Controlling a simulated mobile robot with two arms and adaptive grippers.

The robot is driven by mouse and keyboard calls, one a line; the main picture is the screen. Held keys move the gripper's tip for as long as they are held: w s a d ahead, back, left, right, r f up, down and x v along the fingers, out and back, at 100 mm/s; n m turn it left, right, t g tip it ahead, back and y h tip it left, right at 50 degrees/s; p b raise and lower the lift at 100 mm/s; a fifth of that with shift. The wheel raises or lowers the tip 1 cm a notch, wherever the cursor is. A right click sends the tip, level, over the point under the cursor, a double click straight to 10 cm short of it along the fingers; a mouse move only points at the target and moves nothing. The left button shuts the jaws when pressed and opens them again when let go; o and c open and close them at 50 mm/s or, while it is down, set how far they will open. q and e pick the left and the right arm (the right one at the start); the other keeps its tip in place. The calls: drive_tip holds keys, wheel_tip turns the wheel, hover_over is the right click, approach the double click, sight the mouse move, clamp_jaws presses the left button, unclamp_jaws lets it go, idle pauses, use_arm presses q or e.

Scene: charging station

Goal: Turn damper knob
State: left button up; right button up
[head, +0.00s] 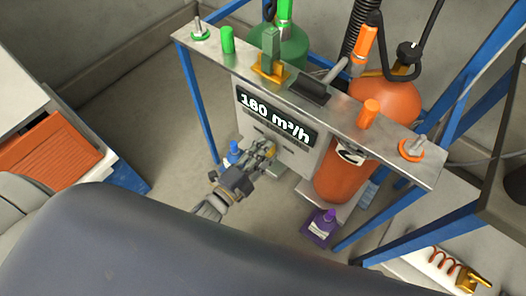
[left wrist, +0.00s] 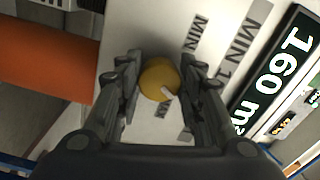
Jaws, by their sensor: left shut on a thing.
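The damper knob is a round yellow knob (left wrist: 159,80) with a pale pointer mark, on a white panel (left wrist: 135,25) with "MIN" labels. In the left wrist view it sits between the two fingers of my left gripper (left wrist: 160,85), which is shut on it from both sides. In the head view my left gripper (head: 265,155) reaches the front of the panel below the display (head: 276,118), and the knob is mostly hidden by the fingers. The display reads 160 m³/h. My right gripper is not in view.
A metal shelf plate (head: 325,100) on a blue frame (head: 190,85) spans above the panel. An orange cylinder (head: 345,180) stands right of the panel and a green one (head: 292,48) behind it. A purple bottle (head: 321,226) and a blue bottle (head: 233,150) stand lower down.

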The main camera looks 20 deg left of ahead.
use_arm(q)
drive_tip(key=o, duration=1)
drive_tip(key=shift+o, duration=0.3)
drive_tip(key=v, duration=1.2)
